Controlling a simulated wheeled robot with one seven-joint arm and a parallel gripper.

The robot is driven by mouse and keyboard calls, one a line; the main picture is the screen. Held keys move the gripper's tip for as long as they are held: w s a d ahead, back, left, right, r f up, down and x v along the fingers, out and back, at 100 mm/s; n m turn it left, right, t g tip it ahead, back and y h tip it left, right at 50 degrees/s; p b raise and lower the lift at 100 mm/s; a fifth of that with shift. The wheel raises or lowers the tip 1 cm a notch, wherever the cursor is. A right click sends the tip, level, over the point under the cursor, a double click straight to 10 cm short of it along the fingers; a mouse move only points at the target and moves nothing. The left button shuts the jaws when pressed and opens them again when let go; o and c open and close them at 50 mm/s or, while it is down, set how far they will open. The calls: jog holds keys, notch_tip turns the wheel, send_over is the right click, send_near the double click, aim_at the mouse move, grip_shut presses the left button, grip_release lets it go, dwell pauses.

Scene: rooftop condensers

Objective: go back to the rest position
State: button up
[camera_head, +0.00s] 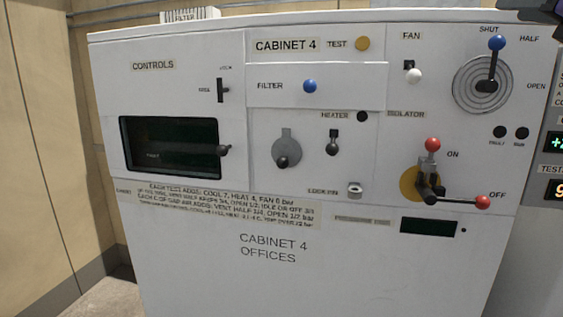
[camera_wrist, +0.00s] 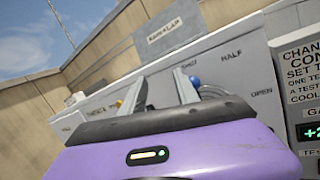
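My gripper (camera_wrist: 160,84) shows in the wrist view with its two fingers apart and nothing visible between them. It is up near the top of the white cabinet (camera_head: 330,270), by the vent lever's blue knob (camera_wrist: 195,80); I cannot tell if it touches anything. In the head view only a dark piece shows at the top right corner, probably part of my arm. The vent lever (camera_head: 493,65) stands upright with its blue knob toward SHUT.
The cabinet front carries an isolator with red-ended handles (camera_head: 432,145), a white fan knob (camera_head: 414,76), a blue filter knob (camera_head: 310,86) and a dark window (camera_head: 170,146). Another panel (camera_wrist: 302,90) stands at the right. A tan wall (camera_head: 30,150) is at the left and behind.

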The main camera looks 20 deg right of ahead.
jog(key=s+a+m+t+y, duration=0.3)
jog(key=s+m+t, duration=0.15)
jog(key=m, duration=0.25)
notch_tip(320, 180, down, 20)
jog(key=s+a+m+t+h+b, duration=0.15)
jog(key=m+h, duration=0.85)
jog(key=m, duration=1.2)
jog(key=s+a+f+m+g, duration=0.25)
jog(key=a+f, duration=0.25)
jog(key=f, duration=0.5)
jog(key=s+a+f+m+g+y, duration=0.1)
jog(key=a+f+m, duration=0.3)
jog(key=f, duration=0.5)
jog(key=s+a+f+m+g, duration=0.2)
jog(key=a+f, duration=0.4)
jog(key=f, duration=0.4)
jog(key=s+a+f+n+g+y+b, duration=0.1)
jog(key=s+a+f+n+g+y, duration=0.1)
jog(key=s+a+f+y, duration=0.3)
jog(key=s+a+f+n+g+y+b, duration=0.1)
jog(key=s+a+f+n+g+y, duration=0.2)
jog(key=s+f, duration=1)
jog(key=shift+s+a+f+n+y, duration=0.25)
jog(key=shift+s+a+n+y, duration=0.85)
jog(key=shift+a, duration=1.3)
